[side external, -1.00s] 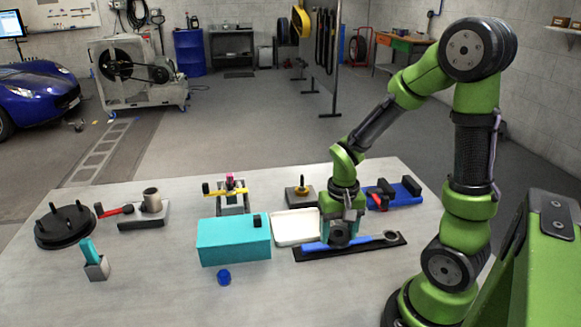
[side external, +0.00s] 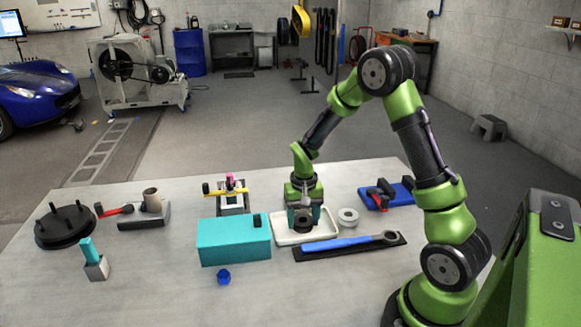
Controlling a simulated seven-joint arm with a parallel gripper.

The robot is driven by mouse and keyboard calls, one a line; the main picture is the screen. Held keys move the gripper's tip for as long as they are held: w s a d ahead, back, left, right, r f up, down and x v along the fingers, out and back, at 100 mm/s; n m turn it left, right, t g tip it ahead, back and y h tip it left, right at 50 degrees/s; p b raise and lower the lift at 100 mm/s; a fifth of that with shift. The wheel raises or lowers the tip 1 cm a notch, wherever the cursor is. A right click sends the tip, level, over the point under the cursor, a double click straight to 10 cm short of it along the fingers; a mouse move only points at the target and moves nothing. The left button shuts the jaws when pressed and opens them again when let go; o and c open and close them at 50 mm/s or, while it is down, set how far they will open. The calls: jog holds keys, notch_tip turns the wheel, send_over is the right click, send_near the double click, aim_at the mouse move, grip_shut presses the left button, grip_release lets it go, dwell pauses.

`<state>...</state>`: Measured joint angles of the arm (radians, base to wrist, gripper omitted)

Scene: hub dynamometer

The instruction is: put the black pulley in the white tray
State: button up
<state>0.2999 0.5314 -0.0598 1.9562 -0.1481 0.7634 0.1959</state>
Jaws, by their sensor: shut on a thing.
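The black pulley (side external: 302,224) is between the teal fingers of my gripper (side external: 303,218), which is shut on it. The gripper points down over the white tray (side external: 283,239), and the pulley shows within the tray's outline. I cannot tell whether the pulley touches the tray floor or hangs just above it.
A teal box (side external: 233,241) stands close left of the tray. A blue-handled wrench (side external: 340,243) on a black mat (side external: 385,249) lies in front. A pale ring (side external: 348,217) sits right of the tray, before a blue block (side external: 400,192). The front table is mostly clear.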

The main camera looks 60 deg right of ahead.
jog(key=shift+f, duration=0.15)
jog(key=o, duration=1)
notch_tip(320, 180, up, 12)
jog(key=shift+s+a+r+n+t+y, duration=0.35)
jog(key=shift+s+a+r+n+t, duration=0.7)
jog(key=shift+s+a+r, duration=1.4)
jog(key=shift+s+a+r+n+t+y, duration=0.3)
jog(key=shift+s+a+r+n+t, duration=0.3)
jog(key=shift+s+a+r+t, duration=1.8)
jog(key=shift+s+a+r+n+t+y, duration=0.25)
jog(key=shift+s+a+r+n, duration=1.15)
jog(key=shift+a, duration=2.1)
